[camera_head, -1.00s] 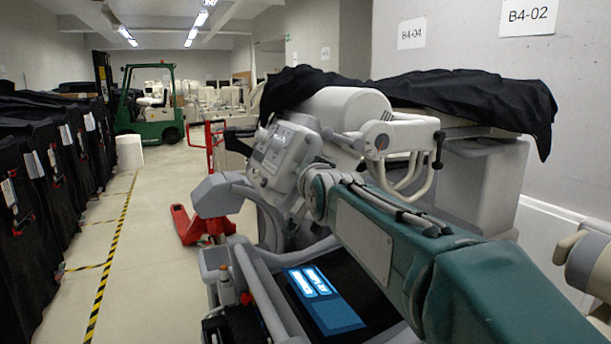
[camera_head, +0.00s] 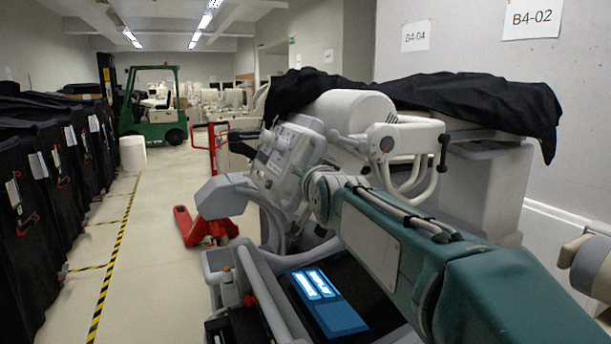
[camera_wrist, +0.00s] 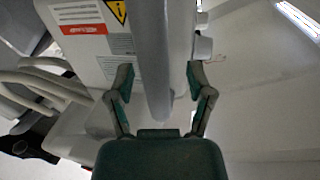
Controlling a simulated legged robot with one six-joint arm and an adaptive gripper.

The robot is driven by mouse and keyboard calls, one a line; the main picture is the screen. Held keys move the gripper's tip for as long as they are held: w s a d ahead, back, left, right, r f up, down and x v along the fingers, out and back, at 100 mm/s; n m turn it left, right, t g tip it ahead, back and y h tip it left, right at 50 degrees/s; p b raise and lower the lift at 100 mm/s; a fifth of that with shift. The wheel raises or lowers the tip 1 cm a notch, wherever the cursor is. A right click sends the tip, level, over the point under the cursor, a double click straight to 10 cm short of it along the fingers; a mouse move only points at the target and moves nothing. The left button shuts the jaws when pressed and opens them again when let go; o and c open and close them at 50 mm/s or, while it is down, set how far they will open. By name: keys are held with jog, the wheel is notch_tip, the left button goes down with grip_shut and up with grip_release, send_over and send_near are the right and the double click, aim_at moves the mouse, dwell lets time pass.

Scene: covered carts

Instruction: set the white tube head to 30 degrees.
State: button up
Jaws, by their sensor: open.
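The white tube head (camera_head: 352,112) stands behind my arm in the head view, with a white rounded housing and a grey-white control panel (camera_head: 290,160) at its left. A black cloth covers part of its top. I cannot read its angle. In the wrist view, my gripper (camera_wrist: 159,67) is open, with one finger on each side of a pale grey bar (camera_wrist: 156,45). The bar runs down between the fingers, and gaps show on both sides. Behind the bar is a white surface with warning labels (camera_wrist: 85,25). My gripper's fingers cannot be made out in the head view.
The black cloth (camera_head: 450,95) hangs to the right along the wall. A red pallet jack (camera_head: 203,228) stands at the left of the machine. Pale curved cables (camera_wrist: 40,85) lie left of my gripper. A clear aisle with yellow-black tape (camera_head: 115,265) runs past black-covered carts (camera_head: 40,190).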

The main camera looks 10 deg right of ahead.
jog(key=s+d+r, duration=0.1)
jog(key=s, duration=1)
jog(key=shift+s+d, duration=0.15)
jog(key=s+d+f+n+g, duration=0.1)
jog(key=s+d+f+g, duration=0.1)
jog(key=s+f, duration=0.6)
jog(key=s+d+f+n+g+h, duration=0.1)
jog(key=s+d+f+g, duration=0.1)
jog(key=s+f+g, duration=0.3)
jog(key=s+d+f+n+g+h, duration=0.1)
jog(key=s+d+f+n+g, duration=0.1)
jog(key=s+f, duration=0.8)
notch_tip(320, 180, down, 3)
jog(key=shift+s+d+f+g, duration=0.15)
jog(key=shift+s+d+g, duration=0.3)
jog(key=shift+g, duration=0.55)
jog(key=shift+w, duration=0.1)
jog(key=shift+c, duration=0.4)
